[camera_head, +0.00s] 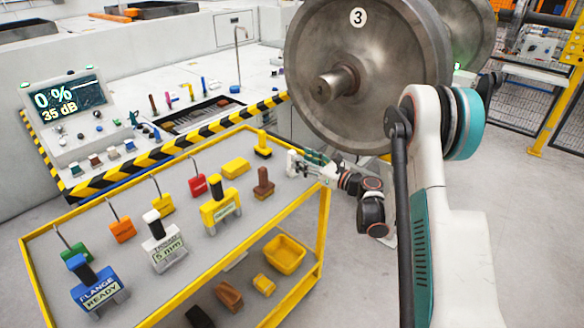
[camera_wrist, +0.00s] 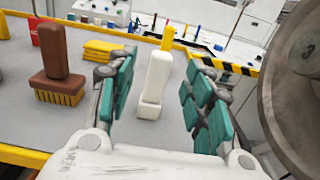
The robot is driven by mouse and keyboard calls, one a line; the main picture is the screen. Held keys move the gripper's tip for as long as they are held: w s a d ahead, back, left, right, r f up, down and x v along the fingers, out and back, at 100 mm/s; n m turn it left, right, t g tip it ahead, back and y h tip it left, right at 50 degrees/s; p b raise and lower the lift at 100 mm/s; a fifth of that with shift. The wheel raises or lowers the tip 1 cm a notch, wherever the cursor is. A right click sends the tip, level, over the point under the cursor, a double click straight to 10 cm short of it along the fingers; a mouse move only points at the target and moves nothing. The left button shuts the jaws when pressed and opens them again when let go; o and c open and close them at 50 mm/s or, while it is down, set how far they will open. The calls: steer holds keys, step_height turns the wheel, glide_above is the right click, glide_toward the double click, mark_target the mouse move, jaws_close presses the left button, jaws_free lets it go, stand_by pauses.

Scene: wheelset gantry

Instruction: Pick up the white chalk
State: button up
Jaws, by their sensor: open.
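The white chalk (camera_wrist: 157,82) is an upright white block with a wider foot, standing on the grey top of the yellow-framed cart. In the head view it (camera_head: 292,163) shows near the cart's right edge. My gripper (camera_head: 312,162) reaches in from the right, low over that edge. Its teal-padded fingers are open and empty. In the wrist view the chalk appears between the two fingers (camera_wrist: 158,92), ahead of the palm, with a visible gap on each side. I cannot tell whether the chalk is within the depth of the fingertips.
A brown-handled brush (camera_wrist: 62,72) stands left of my gripper. Gauges and coloured tags stand farther left on the cart (camera_head: 130,252). A large steel wheel (camera_head: 365,60) rises close behind my arm.

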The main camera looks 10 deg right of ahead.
mark_target(295, 154)
steer(key=shift+b+x, duration=1.05)
steer(key=shift+x, duration=1.9)
steer(key=shift+r, duration=0.2)
steer(key=shift+c, duration=0.6)
jaws_close()
